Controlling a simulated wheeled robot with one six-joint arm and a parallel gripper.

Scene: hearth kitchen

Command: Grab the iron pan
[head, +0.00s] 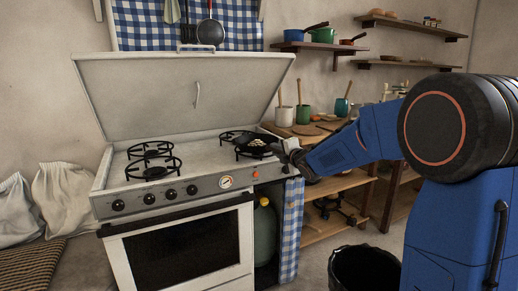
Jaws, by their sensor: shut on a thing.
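The black iron pan (247,152) is on the right-hand burners of the white stove (118,172), with some pale food in it. My gripper (281,149) is at the pan's right side, near the stove's right edge. It is shut on the pan, seemingly at the handle, which the jaws and the arm hide. I cannot tell whether the pan rests on the burner grate or is slightly lifted.
The stove's lid (180,92) stands open behind the burners. The left burners (152,160) are bare. A wooden side table with pots (284,116) stands to the right. A black bin (363,270) is on the floor in front. Wall shelves (318,46) hang above.

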